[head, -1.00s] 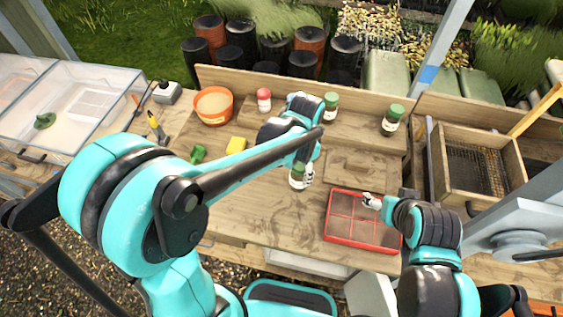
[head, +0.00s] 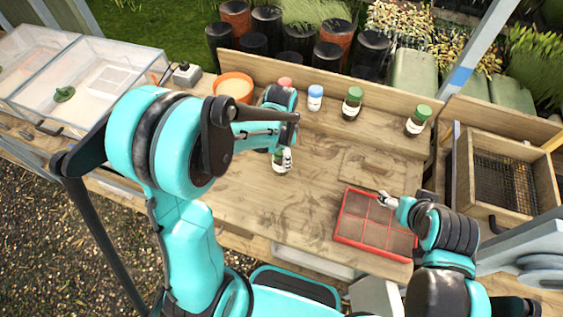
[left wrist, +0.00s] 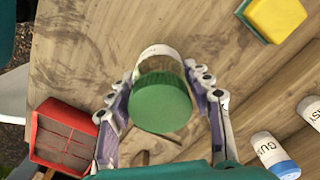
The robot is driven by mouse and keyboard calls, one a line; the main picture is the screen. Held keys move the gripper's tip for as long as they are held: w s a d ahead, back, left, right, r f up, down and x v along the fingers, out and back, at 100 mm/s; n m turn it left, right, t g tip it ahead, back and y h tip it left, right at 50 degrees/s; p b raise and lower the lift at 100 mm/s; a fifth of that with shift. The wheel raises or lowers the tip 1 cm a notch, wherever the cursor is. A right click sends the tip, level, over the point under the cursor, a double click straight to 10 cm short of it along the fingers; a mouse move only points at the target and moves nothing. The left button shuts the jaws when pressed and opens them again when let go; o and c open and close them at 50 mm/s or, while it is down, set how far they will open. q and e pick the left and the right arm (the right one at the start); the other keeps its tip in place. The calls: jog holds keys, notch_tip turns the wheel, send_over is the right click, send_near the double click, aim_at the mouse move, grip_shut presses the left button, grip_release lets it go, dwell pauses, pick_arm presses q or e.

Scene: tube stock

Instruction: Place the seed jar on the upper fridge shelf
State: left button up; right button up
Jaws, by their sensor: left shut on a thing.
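A clear jar with a green lid (left wrist: 160,104) and a white label is between the fingers of my left gripper (left wrist: 163,100) in the left wrist view. The gripper is shut on it. In the head view my left gripper (head: 282,158) and the jar's lower part are over the middle of the wooden bench; the arm hides much of the rest. Whether the jar touches the bench is unclear. My right gripper (head: 386,199) is above the red tray; its fingers are too small to read. I cannot identify a fridge or its upper shelf in these frames.
A blue-lidded jar (head: 315,98), two green-lidded jars (head: 352,104) (head: 417,121) and a partly hidden red-lidded jar (head: 285,83) stand along the back. An orange pot (head: 233,86) is back left. The red divided tray (head: 343,228) lies front right. A yellow sponge (left wrist: 277,19) lies nearby.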

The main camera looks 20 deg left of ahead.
pick_arm(q)
jog(key=shift+f+b, duration=0.45)
jog(key=shift+f, duration=1.25)
jog(key=shift+f, duration=0.2)
jog(key=o, duration=1.3)
jog(key=shift+o, duration=0.2)
jog(key=shift+r, duration=0.15)
